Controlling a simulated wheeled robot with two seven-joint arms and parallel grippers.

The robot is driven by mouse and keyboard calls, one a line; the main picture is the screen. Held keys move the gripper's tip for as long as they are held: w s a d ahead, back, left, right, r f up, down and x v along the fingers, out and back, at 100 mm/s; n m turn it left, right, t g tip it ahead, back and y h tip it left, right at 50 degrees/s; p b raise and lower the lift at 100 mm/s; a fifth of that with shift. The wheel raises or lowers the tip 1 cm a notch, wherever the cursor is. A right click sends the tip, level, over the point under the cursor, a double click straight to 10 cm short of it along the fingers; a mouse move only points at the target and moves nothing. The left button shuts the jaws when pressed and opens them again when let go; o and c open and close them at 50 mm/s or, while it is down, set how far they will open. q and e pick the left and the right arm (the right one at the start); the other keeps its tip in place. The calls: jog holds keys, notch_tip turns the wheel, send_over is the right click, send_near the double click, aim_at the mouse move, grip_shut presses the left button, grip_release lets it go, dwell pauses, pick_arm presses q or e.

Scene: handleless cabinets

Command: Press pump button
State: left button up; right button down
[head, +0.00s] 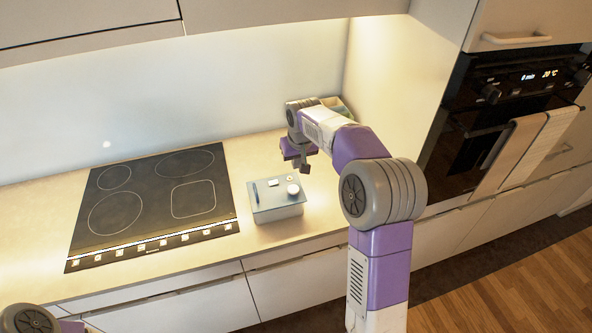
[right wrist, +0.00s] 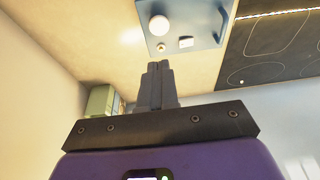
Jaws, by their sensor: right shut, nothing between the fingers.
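A small grey-blue box (head: 279,213) stands on the counter right of the cooktop; I take it to be the pump. On its top are a round white button (head: 293,189), a small white piece (head: 272,182) and a thin blue bar (head: 255,194). My right gripper (head: 305,168) is shut and empty, above and behind the box, apart from it. In the right wrist view, the shut fingertips (right wrist: 158,65) point towards the box (right wrist: 197,20), with the round button (right wrist: 159,26) just beyond them. My left gripper is out of view; only part of that arm shows at bottom left.
A black cooktop (head: 150,200) lies left of the box. A greenish container (head: 337,105) stands in the back corner behind my right arm; it also shows in the wrist view (right wrist: 101,101). An oven (head: 510,105) with towels is at right. Counter around the box is clear.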

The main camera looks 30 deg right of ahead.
send_near(294, 189)
jog(key=x, duration=0.5)
jog(key=shift+w+d+f, duration=0.1)
jog(key=shift+w+d, duration=0.05)
jog(key=shift+w, duration=0.35)
jog(key=shift+f, duration=0.65)
jog(key=shift+b, duration=0.3)
jog(key=shift+f+b, duration=0.6)
jog(key=shift+f, duration=0.35)
jog(key=shift+s, duration=0.1)
jog(key=shift+r+p, duration=0.35)
notch_tip(294, 189, up, 5)
jog(key=p, duration=0.3)
jog(key=shift+f, duration=0.25)
jog(key=v, duration=0.9)
jog(key=shift+r+b, duration=0.15)
jog(key=shift+b, duration=0.15)
